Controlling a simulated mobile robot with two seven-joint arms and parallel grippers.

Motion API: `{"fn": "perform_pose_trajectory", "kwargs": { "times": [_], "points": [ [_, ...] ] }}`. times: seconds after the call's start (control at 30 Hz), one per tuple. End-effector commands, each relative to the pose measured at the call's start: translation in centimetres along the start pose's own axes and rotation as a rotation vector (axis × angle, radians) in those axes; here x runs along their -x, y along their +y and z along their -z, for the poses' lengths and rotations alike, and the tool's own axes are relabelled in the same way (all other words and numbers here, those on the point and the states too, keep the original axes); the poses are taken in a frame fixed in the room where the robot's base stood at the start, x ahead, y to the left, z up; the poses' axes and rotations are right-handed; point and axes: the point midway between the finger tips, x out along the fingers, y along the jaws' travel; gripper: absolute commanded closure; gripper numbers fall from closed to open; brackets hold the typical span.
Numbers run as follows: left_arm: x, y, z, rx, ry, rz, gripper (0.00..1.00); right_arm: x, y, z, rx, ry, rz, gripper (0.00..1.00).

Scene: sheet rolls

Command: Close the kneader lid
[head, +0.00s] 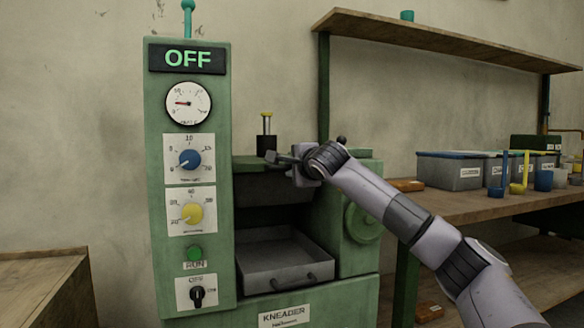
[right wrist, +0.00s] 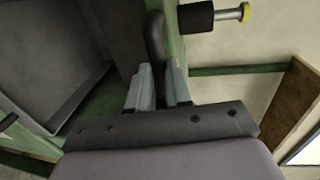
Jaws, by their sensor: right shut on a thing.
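The green kneader (head: 360,170) stands against the wall with its front chamber open. A dark panel that looks like its lid (head: 265,187) is at the top of the opening, and its exact tilt is hard to tell. My right gripper (head: 280,160) is at the upper edge of the opening. In the right wrist view its fingers (right wrist: 160,88) are shut on a dark bar, the lid handle (right wrist: 155,45). A grey tray (head: 285,262) sits inside the chamber below the lid, and shows in the right wrist view (right wrist: 45,60). My left gripper is not in view.
The control column (head: 187,120) at left reads OFF, with dials and a RUN button. A black post with a yellow top (head: 266,135) stands just behind my gripper. A wooden bench (head: 470,203) with bins and cups is at right, below a shelf (head: 440,40).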

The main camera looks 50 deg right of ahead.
Motion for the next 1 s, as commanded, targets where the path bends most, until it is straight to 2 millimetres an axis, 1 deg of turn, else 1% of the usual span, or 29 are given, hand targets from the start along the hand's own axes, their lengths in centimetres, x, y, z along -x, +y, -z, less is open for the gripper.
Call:
{"fn": "perform_pose_trajectory", "kwargs": {
  "times": [0.03,0.4,0.43,0.47,0.5,0.83,1.0],
  "points": [
    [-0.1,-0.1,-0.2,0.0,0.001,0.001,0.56,-0.8,2.8,-0.3,0.011,0.008,-0.067,1.0],
    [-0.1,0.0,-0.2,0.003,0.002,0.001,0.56,-0.8,2.9,-0.3,0.011,0.007,-0.067,1.0],
    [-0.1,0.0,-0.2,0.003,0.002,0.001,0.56,-0.8,2.9,-0.3,0.011,0.007,-0.067,0.78],
    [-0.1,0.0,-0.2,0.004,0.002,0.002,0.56,-0.8,2.9,-0.3,0.012,0.008,-0.067,0.68],
    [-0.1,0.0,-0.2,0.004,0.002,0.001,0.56,-0.8,2.9,-0.3,0.011,0.008,-0.067,0.56],
    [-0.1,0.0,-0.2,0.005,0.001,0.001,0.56,-0.8,2.8,-0.2,0.011,0.01,-0.068,0.56],
    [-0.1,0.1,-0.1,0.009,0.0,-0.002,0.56,0.3,2.6,-0.2,0.011,0.009,-0.064,0.56]
  ]
}}
